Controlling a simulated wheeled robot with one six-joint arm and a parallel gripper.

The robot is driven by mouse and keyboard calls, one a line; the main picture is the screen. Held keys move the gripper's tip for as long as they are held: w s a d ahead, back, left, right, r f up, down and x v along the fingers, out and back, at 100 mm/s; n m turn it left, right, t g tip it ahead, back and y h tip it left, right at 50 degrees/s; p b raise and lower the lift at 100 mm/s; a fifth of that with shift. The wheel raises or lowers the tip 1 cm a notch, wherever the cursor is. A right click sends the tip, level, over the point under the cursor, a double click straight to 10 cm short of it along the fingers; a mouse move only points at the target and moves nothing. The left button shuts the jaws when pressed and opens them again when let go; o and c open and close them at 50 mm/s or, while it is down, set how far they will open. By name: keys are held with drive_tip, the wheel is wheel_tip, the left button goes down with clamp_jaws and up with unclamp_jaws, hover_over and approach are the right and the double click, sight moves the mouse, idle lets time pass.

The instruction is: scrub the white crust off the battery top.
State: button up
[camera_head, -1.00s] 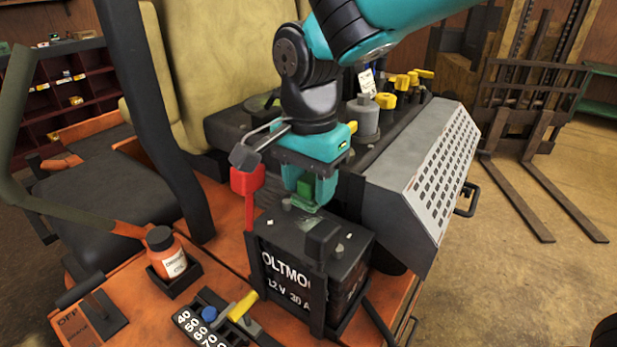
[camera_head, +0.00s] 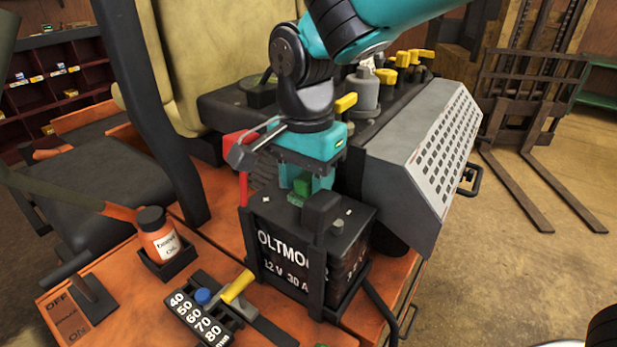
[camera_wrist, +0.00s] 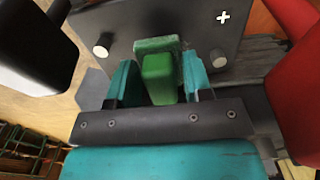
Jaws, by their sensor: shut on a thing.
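The black battery (camera_head: 290,255) stands upright in a dark holder on the orange deck. My gripper (camera_head: 302,188) is over its top, fingers pointing down. In the wrist view the teal fingers (camera_wrist: 160,85) are shut on a green scrubber (camera_wrist: 159,75), whose flat pad lies at the battery top (camera_wrist: 185,20); I cannot tell whether it touches. Two round metal posts (camera_wrist: 100,46) (camera_wrist: 218,58) and a white plus mark (camera_wrist: 222,17) show there. I can make out no white crust; the patch under the pad is hidden.
A grey slotted housing (camera_head: 425,160) is close on the right. An orange oil bottle (camera_head: 160,238) and a yellow-handled lever (camera_head: 237,287) are at the left front. Open floor lies right.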

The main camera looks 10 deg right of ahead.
drive_tip(key=shift+f+b, duration=0.65)
drive_tip(key=shift+f, duration=0.4)
